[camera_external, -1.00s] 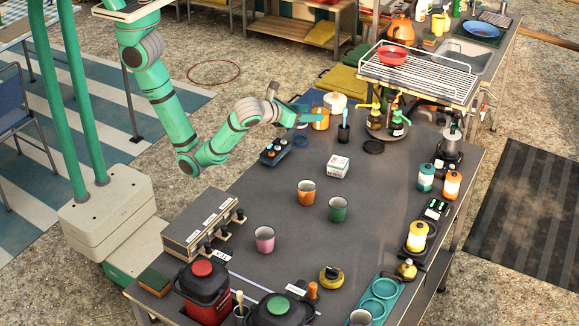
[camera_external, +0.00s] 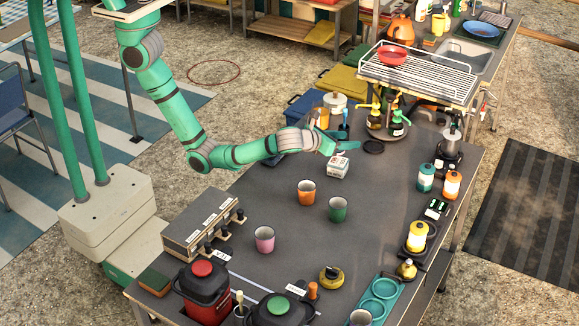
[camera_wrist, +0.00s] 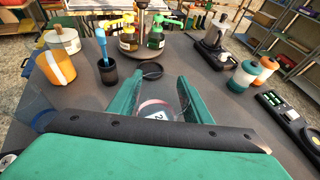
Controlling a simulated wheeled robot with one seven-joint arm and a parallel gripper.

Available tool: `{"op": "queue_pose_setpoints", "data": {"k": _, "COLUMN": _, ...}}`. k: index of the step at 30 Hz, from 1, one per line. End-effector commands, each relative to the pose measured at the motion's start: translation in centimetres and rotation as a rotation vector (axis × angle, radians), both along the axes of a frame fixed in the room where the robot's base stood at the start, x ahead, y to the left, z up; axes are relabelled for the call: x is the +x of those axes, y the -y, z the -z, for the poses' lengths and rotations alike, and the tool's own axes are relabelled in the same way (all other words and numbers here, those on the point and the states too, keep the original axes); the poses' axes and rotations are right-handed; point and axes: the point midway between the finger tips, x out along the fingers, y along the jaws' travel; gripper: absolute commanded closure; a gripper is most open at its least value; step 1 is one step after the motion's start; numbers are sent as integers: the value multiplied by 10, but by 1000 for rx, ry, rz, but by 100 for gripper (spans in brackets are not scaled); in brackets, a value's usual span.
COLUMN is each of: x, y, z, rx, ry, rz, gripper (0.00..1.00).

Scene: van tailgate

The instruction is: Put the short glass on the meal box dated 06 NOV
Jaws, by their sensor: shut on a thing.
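My gripper (camera_external: 342,148) is over the table. In the wrist view my gripper (camera_wrist: 158,100) has its two green fingers on either side of a clear, rounded thing, which looks like the short glass (camera_wrist: 160,105). The glass is hard to make out in the outside view. A white meal box (camera_external: 338,168) with dark print stands on the table just below my gripper. Its white label, with a "2" legible, shows through or behind the glass in the wrist view. The date on the box is too small to read, and I cannot tell whether glass and box touch.
Orange (camera_external: 306,192), green (camera_external: 339,209) and pink (camera_external: 264,239) cups stand nearer the front. A dark cup with a blue brush (camera_wrist: 107,72) and a black ring (camera_wrist: 152,70) lie beyond my fingers. Pump bottles (camera_external: 375,115) stand at the back. The table right of the box is clear.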

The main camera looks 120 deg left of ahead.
Motion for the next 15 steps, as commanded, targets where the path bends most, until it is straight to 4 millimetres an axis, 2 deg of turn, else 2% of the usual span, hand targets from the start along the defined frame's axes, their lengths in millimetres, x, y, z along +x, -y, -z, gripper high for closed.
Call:
{"op": "queue_pose_setpoints", "data": {"k": 5, "x": 7, "y": -3, "z": 10, "rx": -1, "ry": -1, "rz": -1, "gripper": 78}}
{"op": "queue_pose_setpoints", "data": {"k": 10, "x": 5, "y": -2, "z": 34, "rx": -1, "ry": -3, "rz": 0, "gripper": 78}}
{"op": "queue_pose_setpoints", "data": {"k": 15, "x": 6, "y": -2, "z": 38, "rx": -1, "ry": 2, "rz": 0, "gripper": 78}}
